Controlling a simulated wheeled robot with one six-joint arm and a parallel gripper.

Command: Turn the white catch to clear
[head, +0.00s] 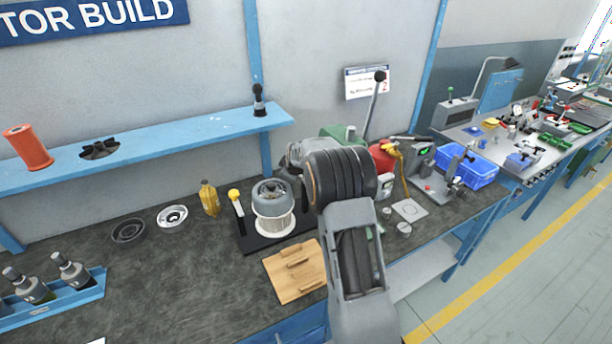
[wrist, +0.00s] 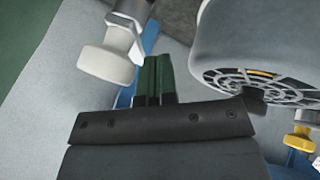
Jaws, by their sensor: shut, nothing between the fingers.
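The white catch (wrist: 108,62) shows at the upper left of the wrist view, a pale, thick handle on a metal stem. My gripper (wrist: 154,66) is shut, with its dark green fingers together and nothing between them. The fingertips lie just right of the catch in that view; I cannot tell whether they touch it. A grey rounded housing with a vented grille (wrist: 262,50) is right of the fingers.
A red container (head: 383,157) and a blue bin (head: 466,170) are to the right.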

